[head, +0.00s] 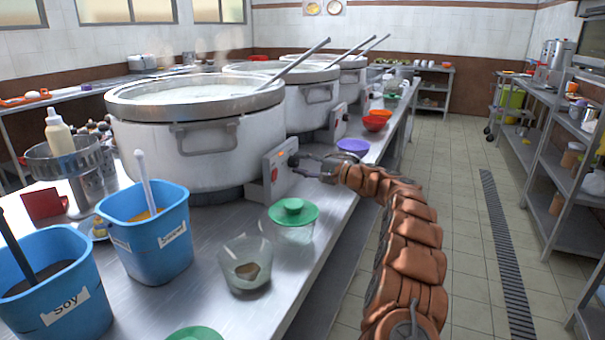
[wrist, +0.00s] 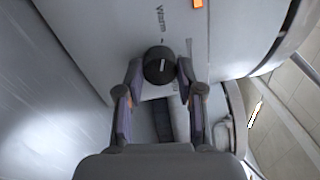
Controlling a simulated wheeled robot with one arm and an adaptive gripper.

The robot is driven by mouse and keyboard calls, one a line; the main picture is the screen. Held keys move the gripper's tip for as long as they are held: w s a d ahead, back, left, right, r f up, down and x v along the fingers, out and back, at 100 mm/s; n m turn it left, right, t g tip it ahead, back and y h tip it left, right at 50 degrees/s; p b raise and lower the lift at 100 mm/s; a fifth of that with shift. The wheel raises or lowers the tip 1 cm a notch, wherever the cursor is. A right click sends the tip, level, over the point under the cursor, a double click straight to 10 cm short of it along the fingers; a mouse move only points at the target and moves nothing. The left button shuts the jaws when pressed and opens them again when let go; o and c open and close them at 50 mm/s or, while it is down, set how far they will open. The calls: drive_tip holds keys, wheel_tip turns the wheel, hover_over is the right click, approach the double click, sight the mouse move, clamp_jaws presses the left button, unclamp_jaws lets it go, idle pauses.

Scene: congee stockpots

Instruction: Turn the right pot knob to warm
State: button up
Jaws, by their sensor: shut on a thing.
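The nearest large steel stockpot (head: 205,150) stands on the counter, with a grey control panel (head: 281,172) at its right side. A round black knob (wrist: 160,65) with a short white mark sticks out of the panel. The word "Warm" is printed on the panel (wrist: 190,15) above the knob in the wrist view, and the mark points roughly toward it. My gripper (head: 309,164) reaches the knob from the aisle side. In the wrist view its two fingers (wrist: 159,77) close on the knob from either side, hiding its edges.
Two more stockpots (head: 310,100) (head: 347,78) with ladles stand behind. A green-lidded glass container (head: 293,228), an empty glass bowl (head: 245,265), a purple bowl (head: 352,146) and blue tubs (head: 150,240) crowd the counter. The aisle floor (head: 445,200) at right is clear.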

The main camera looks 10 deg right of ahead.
drive_tip(key=shift+a+f+n, duration=0.1)
drive_tip(key=shift+f+n, duration=0.05)
drive_tip(key=shift+n, duration=0.15)
drive_tip(key=o, duration=1.2)
drive_tip(key=shift+c, duration=0.2)
drive_tip(key=shift+s+d, duration=0.1)
drive_tip(key=shift+d, duration=0.1)
drive_tip(key=v, duration=1.1)
drive_tip(key=shift+s+d, duration=0.25)
